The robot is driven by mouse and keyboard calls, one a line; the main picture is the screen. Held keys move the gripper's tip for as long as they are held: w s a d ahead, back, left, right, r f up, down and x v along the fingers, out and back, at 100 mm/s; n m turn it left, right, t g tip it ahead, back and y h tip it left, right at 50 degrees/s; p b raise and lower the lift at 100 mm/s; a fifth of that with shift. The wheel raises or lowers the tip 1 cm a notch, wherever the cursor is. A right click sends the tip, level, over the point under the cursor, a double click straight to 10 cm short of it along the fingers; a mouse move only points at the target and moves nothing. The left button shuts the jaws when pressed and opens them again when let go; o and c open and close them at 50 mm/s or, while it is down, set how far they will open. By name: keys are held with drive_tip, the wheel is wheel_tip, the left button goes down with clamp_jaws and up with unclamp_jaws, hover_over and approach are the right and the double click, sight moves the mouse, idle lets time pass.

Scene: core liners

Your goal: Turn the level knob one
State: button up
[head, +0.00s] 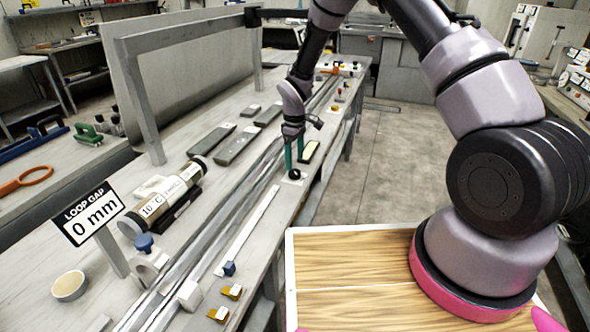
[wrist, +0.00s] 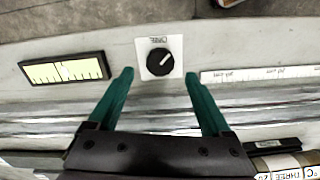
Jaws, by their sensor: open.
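A black round knob (wrist: 159,62) sits on a white plate with small, hard-to-read lettering. A white line on its face points to the upper right in the wrist view. The knob also shows in the head view (head: 295,174), on the bench's right edge under my gripper (head: 293,156). My gripper points down with its teal fingers open and empty. In the wrist view, the fingertips appear on either side of the knob, with visible gaps; I cannot tell their exact height. A yellow gauge (wrist: 65,70) with black tick marks lies left of the knob; the head view shows it too (head: 309,151).
A white ruler strip (wrist: 262,75) lies right of the knob in the wrist view. Metal rails (wrist: 160,115) run along the bench. Open floor (head: 375,150) lies right.

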sight(294, 172)
wheel_tip(294, 172, down, 5)
idle(0.3)
